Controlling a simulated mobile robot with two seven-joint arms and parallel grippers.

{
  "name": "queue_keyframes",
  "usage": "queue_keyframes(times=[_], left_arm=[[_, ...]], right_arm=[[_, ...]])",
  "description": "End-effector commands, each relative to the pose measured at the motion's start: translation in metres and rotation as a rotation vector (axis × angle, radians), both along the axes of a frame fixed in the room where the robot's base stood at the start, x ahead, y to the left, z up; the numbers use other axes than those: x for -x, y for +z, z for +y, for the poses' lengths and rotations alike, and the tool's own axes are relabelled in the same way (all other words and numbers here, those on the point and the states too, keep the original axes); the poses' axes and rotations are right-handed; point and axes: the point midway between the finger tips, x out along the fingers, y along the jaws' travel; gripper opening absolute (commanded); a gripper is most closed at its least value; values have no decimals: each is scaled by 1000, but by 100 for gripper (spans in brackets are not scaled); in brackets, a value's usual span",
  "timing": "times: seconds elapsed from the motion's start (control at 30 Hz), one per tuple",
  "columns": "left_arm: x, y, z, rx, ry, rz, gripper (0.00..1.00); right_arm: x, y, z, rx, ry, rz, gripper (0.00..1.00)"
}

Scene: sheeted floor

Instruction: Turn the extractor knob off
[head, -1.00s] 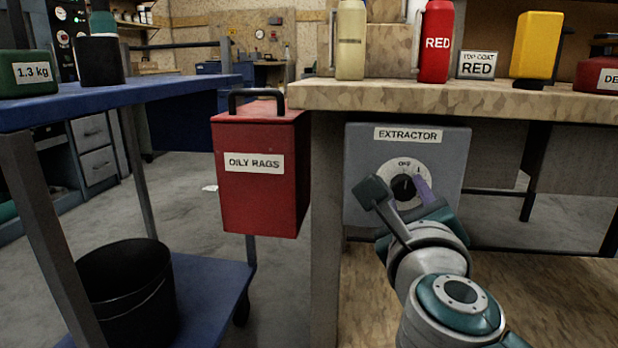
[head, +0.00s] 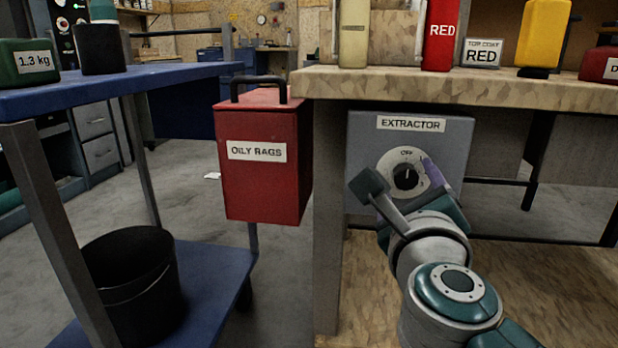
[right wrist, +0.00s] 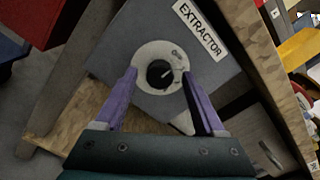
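The grey extractor box (head: 360,140) hangs under the workbench, with its EXTRACTOR label at the top. On its front is a white round dial plate with OFF printed near the top and a black knob (head: 405,177) in the middle. My right gripper (head: 402,178) is in front of the dial, its fingers apart on either side of the knob. In the right wrist view the knob (right wrist: 160,74) shows between the open purple fingertips (right wrist: 160,76), with a gap on both sides. A light pointer mark shows on the knob; its exact setting is hard to read. My left gripper is out of view.
The wooden bench top (head: 440,88) overhangs the box. A red OILY RAGS bin (head: 262,185) is to the left, beside the bench leg (head: 328,220). A blue cart (head: 215,285) with a black bucket (head: 130,280) stands farther left.

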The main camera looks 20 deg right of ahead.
Motion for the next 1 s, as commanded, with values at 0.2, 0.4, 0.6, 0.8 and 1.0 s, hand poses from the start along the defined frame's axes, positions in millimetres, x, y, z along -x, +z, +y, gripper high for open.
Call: queue_keyframes(times=[0.2,0.4,0.6,0.8,1.0], left_arm=[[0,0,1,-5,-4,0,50],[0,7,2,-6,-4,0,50],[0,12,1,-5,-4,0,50],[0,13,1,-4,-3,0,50],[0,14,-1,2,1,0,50]], right_arm=[[1,0,0,-1,0,-1,72],[22,1,13,-3,0,3,72],[57,0,35,-2,0,4,72],[80,0,49,-1,-1,2,72],[85,0,52,-1,0,-1,72]])
